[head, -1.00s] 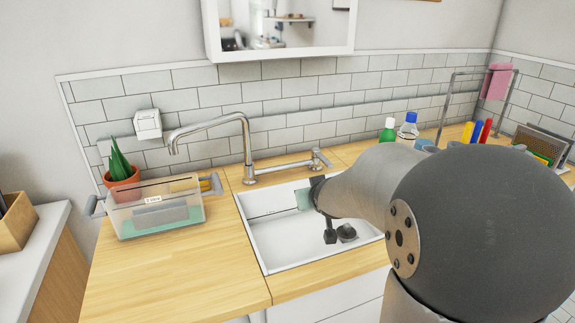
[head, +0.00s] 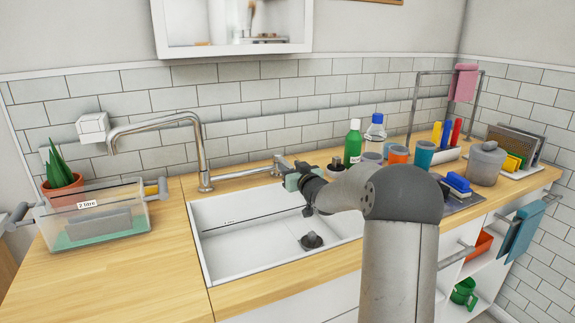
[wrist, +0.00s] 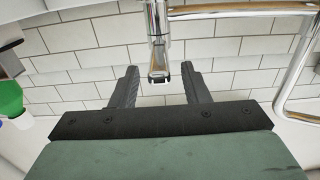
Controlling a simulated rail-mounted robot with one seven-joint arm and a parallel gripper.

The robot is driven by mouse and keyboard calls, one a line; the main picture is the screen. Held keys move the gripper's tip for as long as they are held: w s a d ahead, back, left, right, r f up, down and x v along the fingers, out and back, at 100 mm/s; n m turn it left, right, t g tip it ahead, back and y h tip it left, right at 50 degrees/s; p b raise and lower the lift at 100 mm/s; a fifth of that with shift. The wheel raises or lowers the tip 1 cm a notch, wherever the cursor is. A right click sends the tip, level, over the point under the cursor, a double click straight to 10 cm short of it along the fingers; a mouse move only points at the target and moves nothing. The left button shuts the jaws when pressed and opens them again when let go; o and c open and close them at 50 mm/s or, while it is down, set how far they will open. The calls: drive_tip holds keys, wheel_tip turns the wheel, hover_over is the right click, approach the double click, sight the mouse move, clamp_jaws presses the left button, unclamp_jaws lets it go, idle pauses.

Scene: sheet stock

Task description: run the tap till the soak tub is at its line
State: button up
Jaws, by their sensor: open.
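A clear tub (head: 120,222) marked "2 litre" stands on the worktop left of the sink, with a grey piece inside and a greenish layer low down. The chrome tap spout (head: 155,122) swings left, its mouth above the tub's area; I see no stream. The tap lever (head: 280,163) stands at the right end of the tap's bar. My gripper (wrist: 159,72) is open, and the lever's chrome end (wrist: 158,50) shows between its fingers; contact cannot be told. In the head view my gripper (head: 291,172) is beside the lever, partly hidden by my wrist.
The white sink (head: 240,255) has a thin labelled line on its back wall and a dark plug (head: 312,241). A green bottle (head: 353,143), a blue-capped bottle (head: 375,132) and several cups stand right of the tap. A potted plant (head: 62,183) is behind the tub.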

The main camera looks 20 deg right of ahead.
sight(284, 163)
drive_tip(key=shift+w, duration=1.45)
